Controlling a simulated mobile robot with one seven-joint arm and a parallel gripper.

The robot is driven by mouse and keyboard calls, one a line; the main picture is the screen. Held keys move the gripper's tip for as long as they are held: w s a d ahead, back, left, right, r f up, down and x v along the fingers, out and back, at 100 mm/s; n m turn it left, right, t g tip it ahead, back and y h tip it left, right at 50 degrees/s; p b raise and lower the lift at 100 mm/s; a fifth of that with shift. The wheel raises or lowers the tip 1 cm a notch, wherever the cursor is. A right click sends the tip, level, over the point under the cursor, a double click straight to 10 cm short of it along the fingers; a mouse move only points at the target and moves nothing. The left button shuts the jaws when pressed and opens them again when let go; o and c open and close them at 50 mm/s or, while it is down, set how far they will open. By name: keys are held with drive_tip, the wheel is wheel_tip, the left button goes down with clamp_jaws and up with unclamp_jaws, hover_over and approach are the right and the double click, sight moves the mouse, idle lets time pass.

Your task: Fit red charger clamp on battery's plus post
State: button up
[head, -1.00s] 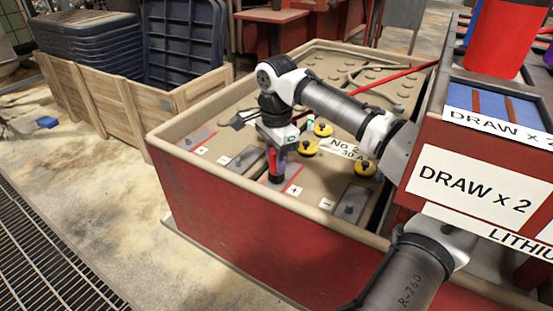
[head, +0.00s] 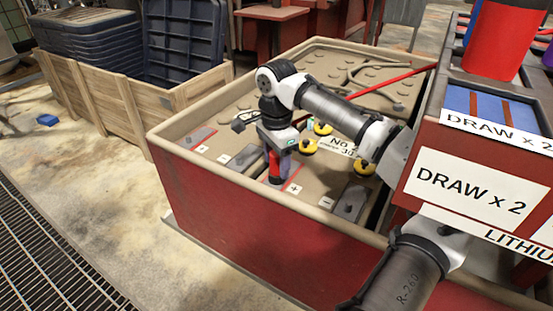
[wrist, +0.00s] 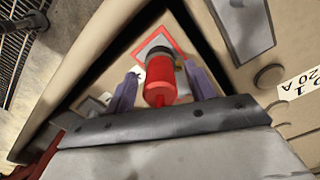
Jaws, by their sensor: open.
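The red charger clamp (wrist: 159,82) stands between the two spread fingers of my gripper (wrist: 163,90) in the wrist view, with a gap on each side. In the head view the clamp (head: 274,166) shows as a red upright piece below my gripper (head: 279,168), partly covered by a finger. Its lower end is at the red-edged plus plate (wrist: 150,46), also marked with a plus label (head: 293,188) in the head view. The plus post itself is hidden under the clamp, so I cannot tell how fully it is seated.
The battery sits in a red case with a raised tan rim (head: 222,184). A grey minus plate (head: 350,203) and yellow caps (head: 308,146) are close by. A red cart with a "DRAW x 2" sign (head: 471,190) stands at the right. A wooden crate (head: 135,110) stands behind left.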

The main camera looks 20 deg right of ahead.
wheel_tip(320, 180, up, 14)
drive_tip(key=p, duration=0.5)
drive_tip(key=shift+f, duration=0.1)
